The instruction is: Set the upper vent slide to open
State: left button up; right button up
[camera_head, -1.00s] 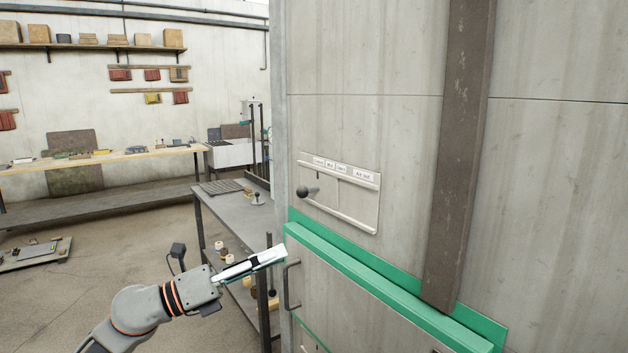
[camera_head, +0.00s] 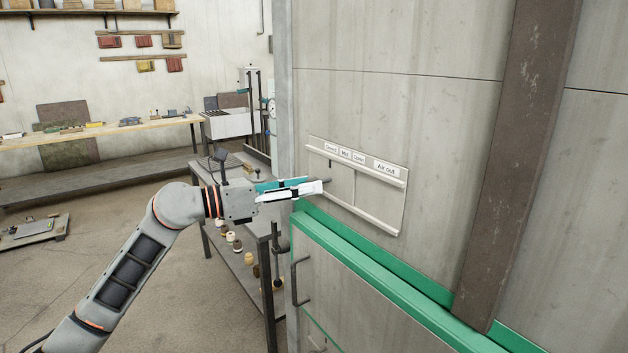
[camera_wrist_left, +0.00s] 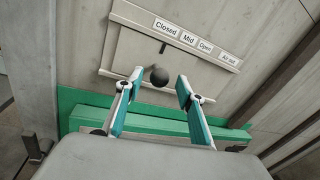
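The upper vent panel (camera_head: 385,205) is a pale plate with two rails and labels "Closed", "Mid", "Open" and "Air out"; it also shows in the left wrist view (camera_wrist_left: 120,55). Its dark round knob (camera_wrist_left: 160,76) is in the left wrist view, with a small pointer above it under the right part of "Closed", toward "Mid". In the head view my fingers mostly hide the knob. My left gripper (camera_head: 318,186) is at the panel's left end. Its teal-padded fingers (camera_wrist_left: 160,88) are open on either side of the knob, with gaps visible. My right gripper is out of view.
A green ledge (camera_head: 380,265) juts out below the panel, with a dark door handle (camera_head: 299,281) under its left end. A brown vertical beam (camera_head: 520,160) stands to the right. A grey metal table (camera_head: 180,179) is behind my left arm.

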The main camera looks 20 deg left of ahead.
pick_arm(q)
jog(key=shift+x, duration=1.4)
jog(key=shift+a, duration=0.1)
grip_shut()
